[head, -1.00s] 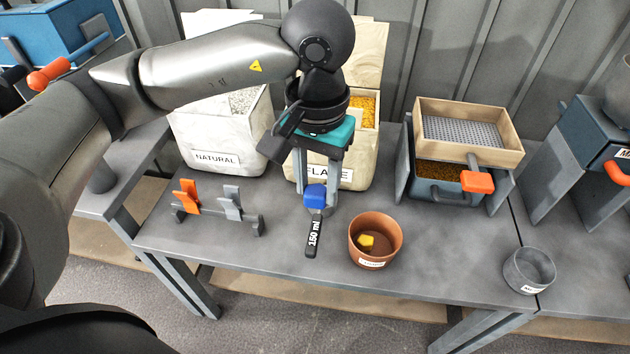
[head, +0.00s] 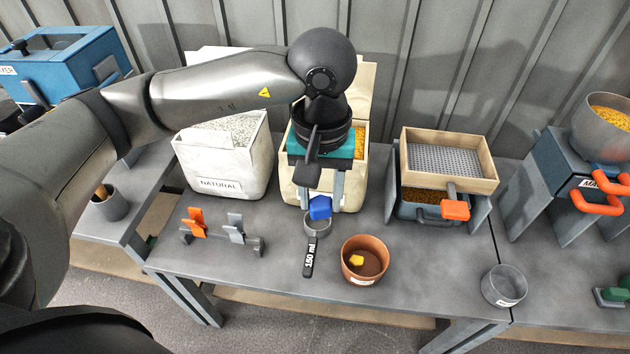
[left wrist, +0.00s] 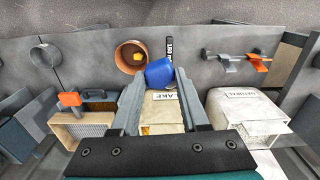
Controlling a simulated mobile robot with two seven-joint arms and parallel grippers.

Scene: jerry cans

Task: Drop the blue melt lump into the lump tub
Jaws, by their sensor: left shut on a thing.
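The blue melt lump (head: 320,207) is between the fingertips of my left gripper (head: 322,204), which is shut on it. The lump is held above the bench, close over the cup of the 150 ml scoop. It also shows between the fingers in the left wrist view (left wrist: 159,72). A terracotta tub (head: 350,262), apparently the lump tub, stands on the bench in front and to the right of the held lump. A yellow lump (head: 357,260) lies inside it. The tub's label is too small to read. My right gripper is not in view.
The 150 ml scoop (head: 309,258) lies left of the tub. A rack (head: 222,242) with orange and grey clips stands farther left. Behind are the NATURAL bin (head: 220,183) and flake bin. A sieve box (head: 450,158) and grey cup (head: 503,288) are to the right.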

